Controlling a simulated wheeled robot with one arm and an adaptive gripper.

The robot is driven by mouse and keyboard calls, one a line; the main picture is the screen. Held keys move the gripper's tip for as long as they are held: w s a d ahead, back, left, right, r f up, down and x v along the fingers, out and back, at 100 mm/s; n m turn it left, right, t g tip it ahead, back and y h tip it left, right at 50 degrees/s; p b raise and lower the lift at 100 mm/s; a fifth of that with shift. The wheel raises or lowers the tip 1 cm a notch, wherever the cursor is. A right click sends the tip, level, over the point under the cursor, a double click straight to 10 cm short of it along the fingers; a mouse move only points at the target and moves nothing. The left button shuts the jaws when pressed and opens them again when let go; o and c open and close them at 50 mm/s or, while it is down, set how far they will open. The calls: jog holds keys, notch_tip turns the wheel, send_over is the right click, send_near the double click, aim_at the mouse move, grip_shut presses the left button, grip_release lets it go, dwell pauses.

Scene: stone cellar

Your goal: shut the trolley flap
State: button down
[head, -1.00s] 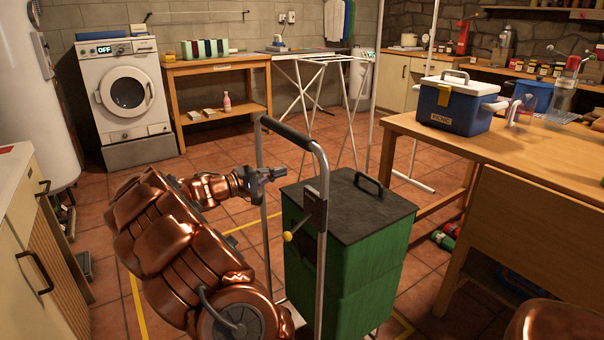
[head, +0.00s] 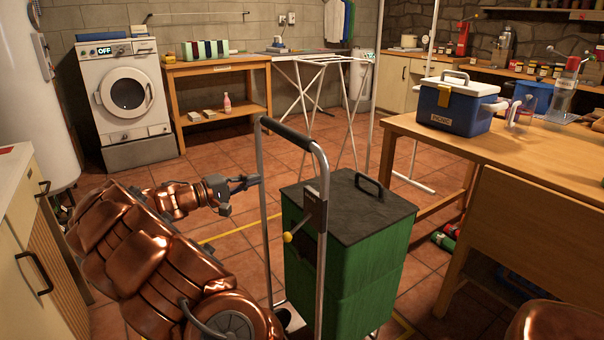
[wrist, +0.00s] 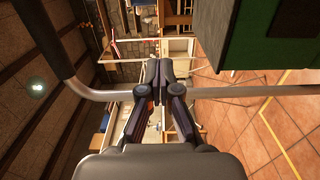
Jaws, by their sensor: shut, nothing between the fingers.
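The trolley is a green box (head: 345,275) with a tall metal handle frame (head: 323,190) and a black grip bar. Its dark grey top flap (head: 347,207) lies flat over the box, with a black handle on it; I see no gap along its visible edges. A dark patch shows on the box's left side behind the frame. My gripper (head: 246,183) is shut and empty, beside the left post of the frame, left of the box. Whether it touches the post I cannot tell. In the wrist view my gripper (wrist: 158,68) points past a metal bar, with the green box (wrist: 265,35) at upper right.
A wooden table (head: 500,150) with a blue cool box (head: 452,105) stands to the right. A cream cabinet (head: 30,250) is at the left edge. A drying rack (head: 345,110) and washing machine (head: 123,95) stand behind. Tiled floor is open between them.

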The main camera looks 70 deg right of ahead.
jog(key=v, duration=0.3)
jog(key=shift+w+a, duration=0.2)
jog(key=shift+a, duration=0.15)
dwell(0.4)
jog(key=s+a+r+t+y+p, duration=0.2)
jog(key=s+a+r+y+p, duration=0.4)
jog(key=s+a+r+p, duration=0.55)
jog(key=s+a+r+n+t+y+p, duration=0.2)
jog(key=a+p, duration=0.4)
jog(key=a, duration=0.5)
jog(key=s+a+r+n+t+y+p, duration=0.2)
jog(key=s+a+r+y+p, duration=0.2)
jog(key=a+p, duration=0.3)
jog(key=s+a+r+n+t+y+p, duration=0.2)
jog(key=a+p, duration=0.5)
jog(key=a, duration=0.9)
jog(key=shift+s+a+r+n+y, duration=0.3)
jog(key=shift+s+r+y, duration=0.2)
jog(key=shift+s+r, duration=0.25)
jog(key=shift+d, duration=0.15)
